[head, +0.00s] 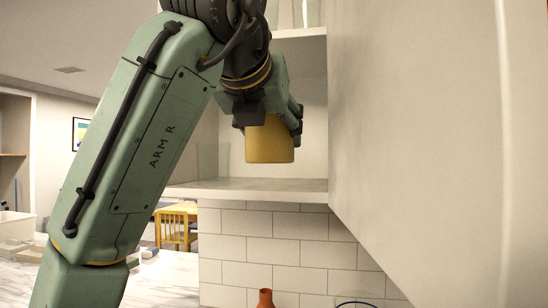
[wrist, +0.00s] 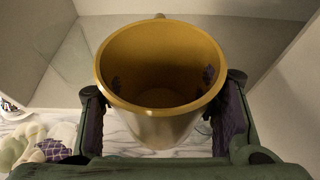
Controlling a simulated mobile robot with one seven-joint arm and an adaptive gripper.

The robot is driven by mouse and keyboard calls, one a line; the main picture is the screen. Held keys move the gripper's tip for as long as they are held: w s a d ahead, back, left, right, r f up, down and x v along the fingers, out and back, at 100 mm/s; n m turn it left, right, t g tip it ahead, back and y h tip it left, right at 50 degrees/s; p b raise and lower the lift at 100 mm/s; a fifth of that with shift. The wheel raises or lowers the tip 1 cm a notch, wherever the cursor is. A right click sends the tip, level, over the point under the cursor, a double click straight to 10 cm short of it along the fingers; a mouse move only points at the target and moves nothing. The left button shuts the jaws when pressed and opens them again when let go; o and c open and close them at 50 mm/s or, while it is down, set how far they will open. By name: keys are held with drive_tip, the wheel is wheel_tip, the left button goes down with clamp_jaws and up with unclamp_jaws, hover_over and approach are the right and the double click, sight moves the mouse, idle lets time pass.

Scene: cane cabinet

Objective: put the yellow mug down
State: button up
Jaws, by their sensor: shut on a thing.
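The yellow mug (head: 269,145) is in my gripper, in front of an open cabinet and a little above the level of its bottom shelf (head: 255,187). In the wrist view the mug (wrist: 160,118) fills the middle, its open rim facing the camera and its handle on the far side. My gripper (wrist: 165,105) is shut on the mug, with one dark finger pad on each side of its wall. The inside of the mug looks empty. In the head view my arm covers the gripper's upper part. I cannot tell how far over the shelf the mug is.
A large pale cabinet panel (head: 430,120) stands close on the right. White tiles (head: 265,250) line the wall below the shelf. A marble counter (head: 170,278) lies at lower left.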

drive_tip(key=w, duration=0.3)
drive_tip(key=w+d+p, duration=0.1)
drive_tip(key=w, duration=0.2)
drive_tip(key=w+f+p, duration=0.1)
drive_tip(key=w, duration=0.3)
drive_tip(key=shift+d, duration=0.3)
drive_tip(key=shift+f+p, duration=0.4)
drive_tip(key=shift+f, duration=1.3)
drive_tip(key=shift+f, duration=0.15)
drive_tip(key=o, duration=1.4)
drive_tip(key=shift+o, duration=0.2)
drive_tip(key=b+v, duration=0.3)
drive_tip(key=v, duration=0.9)
